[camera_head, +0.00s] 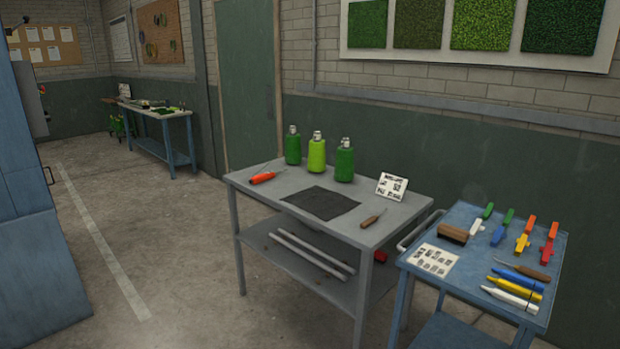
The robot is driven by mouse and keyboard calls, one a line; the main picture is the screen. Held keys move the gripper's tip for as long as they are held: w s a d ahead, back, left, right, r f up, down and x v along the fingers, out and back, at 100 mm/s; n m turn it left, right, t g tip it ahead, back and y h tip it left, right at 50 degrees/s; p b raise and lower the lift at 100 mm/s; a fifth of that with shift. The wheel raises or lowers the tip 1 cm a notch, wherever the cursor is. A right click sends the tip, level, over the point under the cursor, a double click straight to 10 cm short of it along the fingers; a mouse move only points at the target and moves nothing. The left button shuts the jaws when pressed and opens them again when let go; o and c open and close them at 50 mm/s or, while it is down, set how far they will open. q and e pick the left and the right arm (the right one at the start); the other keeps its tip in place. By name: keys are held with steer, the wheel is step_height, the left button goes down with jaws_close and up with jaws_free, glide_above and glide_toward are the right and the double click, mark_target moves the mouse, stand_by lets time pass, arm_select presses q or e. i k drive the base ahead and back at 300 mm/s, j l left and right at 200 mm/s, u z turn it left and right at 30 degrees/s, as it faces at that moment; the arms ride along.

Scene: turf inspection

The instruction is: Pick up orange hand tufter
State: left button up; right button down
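The orange hand tufter (263,178) lies near the left back part of the grey table (240,181). It has an orange handle, and a thin metal shaft points to the back right. Nothing touches it except the table top. Neither of my grippers shows in the head view.
Three green bottles (317,155), a dark mat (321,204), a wooden-handled tool (373,218) and a white card (391,187) share the grey table. A blue cart (462,274) with tools stands at its right. The floor (180,260) in front and left is clear.

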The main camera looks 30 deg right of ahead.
mark_target(270, 174)
steer(key=z, duration=0.85)
steer(key=i+z, duration=0.1)
steer(key=i, duration=0.5)
steer(key=i+j, duration=0.15)
steer(key=i, duration=0.5)
steer(key=l+z, duration=0.05)
